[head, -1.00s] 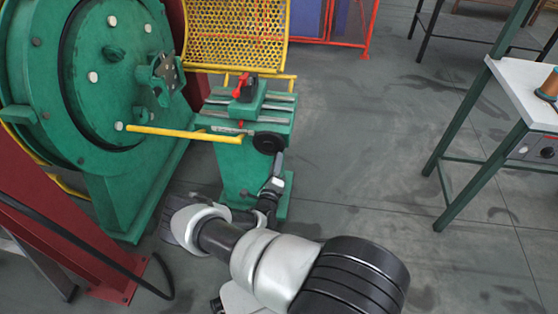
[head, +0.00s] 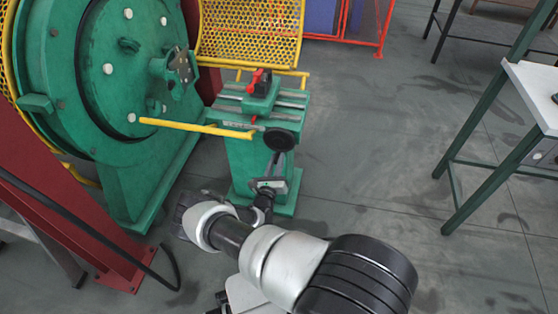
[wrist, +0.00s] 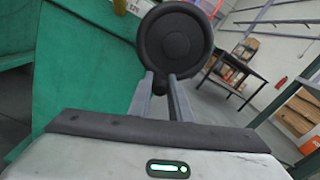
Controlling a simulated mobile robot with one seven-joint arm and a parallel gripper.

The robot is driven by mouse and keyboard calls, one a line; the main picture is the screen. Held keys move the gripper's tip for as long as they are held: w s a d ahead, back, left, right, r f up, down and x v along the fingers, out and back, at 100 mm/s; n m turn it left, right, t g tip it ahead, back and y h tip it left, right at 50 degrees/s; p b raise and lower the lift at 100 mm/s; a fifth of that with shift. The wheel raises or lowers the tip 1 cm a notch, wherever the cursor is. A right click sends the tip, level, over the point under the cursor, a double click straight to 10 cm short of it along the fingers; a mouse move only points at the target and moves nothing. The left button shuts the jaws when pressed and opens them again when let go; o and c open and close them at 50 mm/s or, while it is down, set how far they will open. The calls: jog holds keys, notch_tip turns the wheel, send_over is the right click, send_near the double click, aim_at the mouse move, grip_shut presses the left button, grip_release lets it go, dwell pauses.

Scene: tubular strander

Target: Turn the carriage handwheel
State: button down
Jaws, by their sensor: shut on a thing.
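The carriage handwheel (head: 279,140) is a black disc on the near right end of the green carriage stand (head: 262,172). In the wrist view the handwheel (wrist: 176,42) fills the top middle, face on. My gripper (head: 276,154) reaches up from below to its lower edge. In the wrist view my gripper (wrist: 161,76) has its two grey fingers close together at the wheel's lower rim.
A yellow bar (head: 197,128) sticks out left of the handwheel. A red-handled clamp (head: 260,84) sits on the carriage top. The big green drum (head: 115,75) stands to the left. The grey floor (head: 370,140) to the right is clear up to a table (head: 530,90).

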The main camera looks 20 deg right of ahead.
jog(key=shift+a+f, duration=0.1)
jog(key=shift+a, duration=0.05)
dwell(0.4)
jog(key=c, duration=1.6)
grip_release()
